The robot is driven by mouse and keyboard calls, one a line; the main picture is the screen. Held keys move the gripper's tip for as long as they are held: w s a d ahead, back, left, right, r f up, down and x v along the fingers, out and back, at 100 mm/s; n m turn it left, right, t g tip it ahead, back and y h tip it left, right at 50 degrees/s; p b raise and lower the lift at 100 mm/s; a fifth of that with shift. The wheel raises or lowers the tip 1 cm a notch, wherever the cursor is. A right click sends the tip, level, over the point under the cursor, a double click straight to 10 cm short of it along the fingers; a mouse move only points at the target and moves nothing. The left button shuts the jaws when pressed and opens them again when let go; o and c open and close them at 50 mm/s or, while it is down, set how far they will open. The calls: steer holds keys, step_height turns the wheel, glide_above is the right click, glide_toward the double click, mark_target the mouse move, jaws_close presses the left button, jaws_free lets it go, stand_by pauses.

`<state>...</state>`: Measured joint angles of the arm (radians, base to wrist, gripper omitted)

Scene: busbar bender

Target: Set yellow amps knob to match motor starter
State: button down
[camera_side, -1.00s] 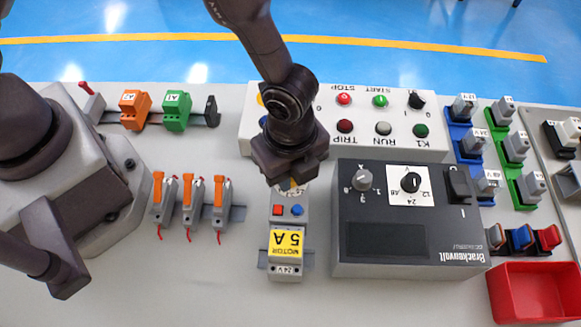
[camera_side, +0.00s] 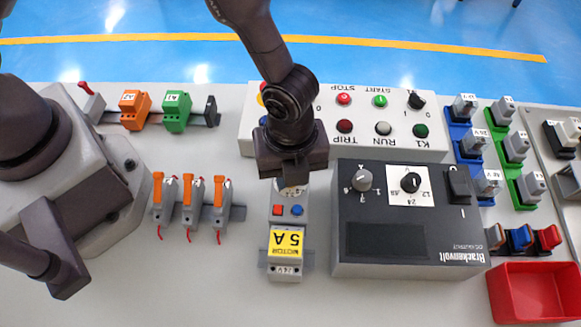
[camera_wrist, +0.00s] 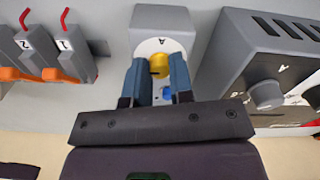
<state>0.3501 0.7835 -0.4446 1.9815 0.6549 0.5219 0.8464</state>
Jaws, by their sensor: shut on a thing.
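The motor starter (camera_side: 287,238) is a grey block with a red and a blue button and a yellow label reading "MOTOR 5 A", upside down in the side view. Its top end also shows in the wrist view (camera_wrist: 160,20). The yellow amps knob (camera_wrist: 159,65) sits on a white dial on the starter. My gripper (camera_wrist: 157,75) is shut on the yellow knob, with one blue-grey finger on each side of it. In the side view my gripper (camera_side: 291,178) hides the knob and part of the dial. The dial's scale marks are too small to read.
A dark power supply (camera_side: 410,220) with knobs stands close to the right of the starter. A white button panel (camera_side: 360,115) lies behind my gripper. Several breakers with orange levers (camera_side: 190,200) stand to the left. A red bin (camera_side: 535,293) is at the right front.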

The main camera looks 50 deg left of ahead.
steer(key=c, duration=1)
jaws_free()
step_height(320, 180, up, 13)
steer(key=s+a+r+n+t, duration=0.2)
steer(key=s+a+r+n, duration=0.2)
steer(key=a+r+n, duration=0.3)
steer(key=s+a+r+n+t, duration=0.3)
steer(key=a+r+n, duration=0.5)
steer(key=a+n, duration=0.9)
steer(key=shift+s+a+r+t, duration=0.25)
steer(key=shift+s+r+t, duration=0.05)
steer(key=shift+s, duration=0.3)
